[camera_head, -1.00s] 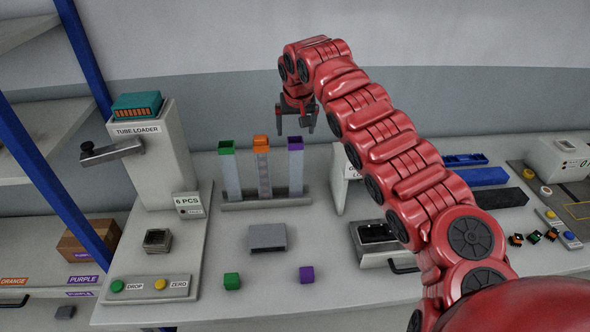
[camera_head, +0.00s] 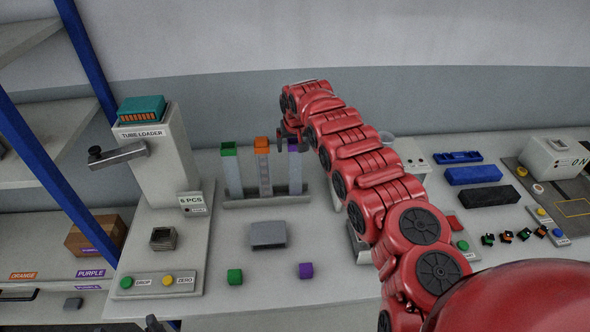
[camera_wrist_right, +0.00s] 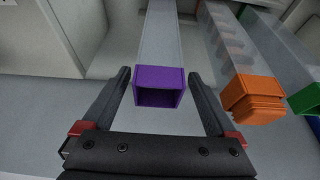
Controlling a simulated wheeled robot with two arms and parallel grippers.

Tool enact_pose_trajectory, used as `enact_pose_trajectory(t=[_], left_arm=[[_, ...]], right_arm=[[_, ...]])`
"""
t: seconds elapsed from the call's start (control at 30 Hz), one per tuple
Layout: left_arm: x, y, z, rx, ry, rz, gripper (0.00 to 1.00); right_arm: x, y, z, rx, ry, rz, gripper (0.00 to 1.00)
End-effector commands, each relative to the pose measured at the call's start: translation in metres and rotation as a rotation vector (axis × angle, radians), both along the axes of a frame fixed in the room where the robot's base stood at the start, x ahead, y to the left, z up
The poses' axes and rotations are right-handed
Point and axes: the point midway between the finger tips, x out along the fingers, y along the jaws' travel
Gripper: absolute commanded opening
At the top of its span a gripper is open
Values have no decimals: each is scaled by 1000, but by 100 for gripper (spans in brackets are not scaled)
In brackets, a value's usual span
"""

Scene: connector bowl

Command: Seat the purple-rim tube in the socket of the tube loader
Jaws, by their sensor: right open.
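The purple-rim tube (camera_head: 295,172) stands upright at the right end of the tube rack (camera_head: 265,201). My right gripper (camera_head: 291,143) is at its top, partly hidden by its own arm. In the right wrist view, the purple rim (camera_wrist_right: 160,87) shows between the two fingers of the open right gripper (camera_wrist_right: 160,80), with gaps on both sides. The tube loader (camera_head: 155,155) stands at left. Its square grey socket (camera_head: 162,239) is low in front of it and looks empty.
Beside it stand the orange-rim tube (camera_head: 262,170) and the green-rim tube (camera_head: 231,172). A grey block (camera_head: 268,234), a green cube (camera_head: 235,276) and a purple cube (camera_head: 305,270) lie in front. The loader's grey lever arm (camera_head: 122,154) sticks out left. A small dark part shows at the bottom edge.

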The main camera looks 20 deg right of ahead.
Motion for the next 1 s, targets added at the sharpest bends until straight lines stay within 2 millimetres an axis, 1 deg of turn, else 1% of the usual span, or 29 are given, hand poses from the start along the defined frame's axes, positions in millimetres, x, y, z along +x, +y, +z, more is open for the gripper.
enact_pose_trajectory(t=[0.03,0.2,0.43,0.47,0.5,0.87,0.9,0.97,1.0], left_arm=[[0,0,5,0,0,0,80],[0,0,7,0,0,0,80],[0,0,6,0,0,0,80],[0,0,7,0,0,0,80],[0,0,7,0,0,0,80],[0,0,6,0,0,0,80],[0,0,7,0,0,0,80],[0,0,7,0,0,0,80],[0,0,7,0,0,0,80]], right_arm=[[1,1,-4,1,4,1,92],[2,-3,-11,-4,4,-2,92],[2,-4,-12,-6,4,-2,92],[2,-3,-12,-6,4,-2,89],[2,-3,-12,-6,4,-2,82],[2,-3,-12,-5,5,-3,17],[2,-3,-12,-6,4,-3,10],[2,-3,-12,-6,4,-2,0],[2,-3,-12,-6,4,-2,0]])
